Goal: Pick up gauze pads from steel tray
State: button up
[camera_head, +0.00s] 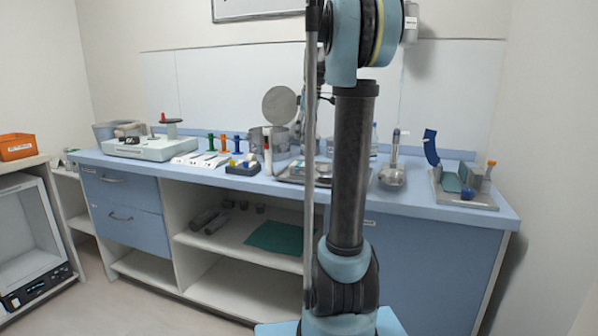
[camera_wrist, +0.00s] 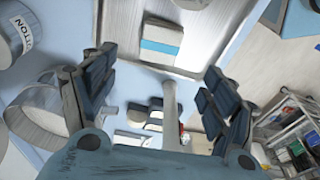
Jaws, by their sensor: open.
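The gauze pads (camera_wrist: 161,42) are a small white square stack with a blue band. They lie in the steel tray (camera_wrist: 207,52), near the top middle of the wrist view. My gripper (camera_wrist: 158,64) is open and empty, its two dark padded fingers spread to the left and right. The pads appear beyond the fingertips, between their lines and apart from them. In the head view the steel tray (camera_head: 290,180) lies on the blue counter, partly hidden behind my arm. The gripper and pads cannot be made out clearly there.
A pale upright rod (camera_wrist: 171,104) shows between the fingers, close to the tray's edge. A jar marked cotton (camera_wrist: 12,38) and a steel container (camera_wrist: 38,118) are at the left.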

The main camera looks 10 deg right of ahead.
aim_at(300, 164)
jog(key=f, duration=0.4)
jog(key=a+f, duration=0.1)
jog(key=f, duration=0.3)
jog(key=w+a+f, duration=0.1)
jog(key=f, duration=0.3)
jog(key=shift+f, duration=0.3)
jog(key=shift+c, duration=0.5)
jog(key=c, duration=0.9)
